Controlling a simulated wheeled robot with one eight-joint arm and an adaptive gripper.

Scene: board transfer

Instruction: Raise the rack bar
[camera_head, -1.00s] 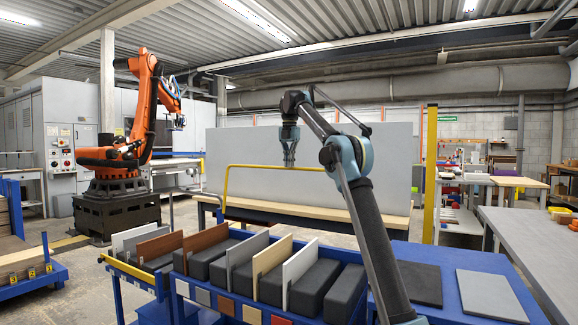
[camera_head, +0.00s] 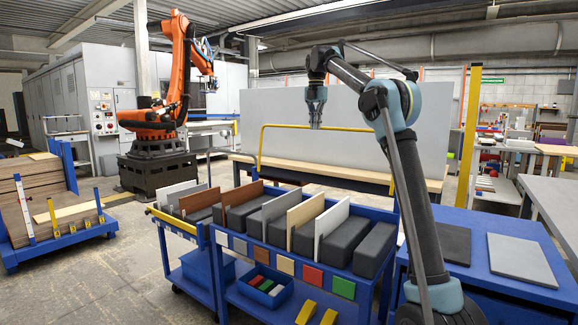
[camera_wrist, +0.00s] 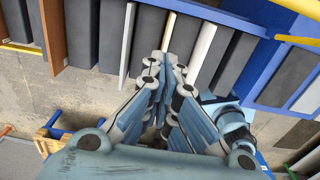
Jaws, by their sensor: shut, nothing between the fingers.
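The blue rack cart (camera_head: 372,272) holds upright boards between dark grey blocks. A thin yellow bar (camera_head: 285,125) crosses above its back and bends down at its left end. A short yellow bar (camera_head: 172,221) runs along the cart's left end, low beside the boards. I cannot tell for certain which is the rack bar. My gripper (camera_head: 316,124) points down at the level of the high bar and overlaps it in the picture; contact cannot be told. In the wrist view my gripper (camera_wrist: 172,62) is shut and empty, with boards beyond its fingertips.
A blue table (camera_head: 470,288) with a dark and a grey plate stands at right. A long grey panel (camera_head: 400,115) stands behind. An orange robot arm (camera_head: 180,70) and a blue board cart (camera_head: 66,243) are at left. Floor between the carts is clear.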

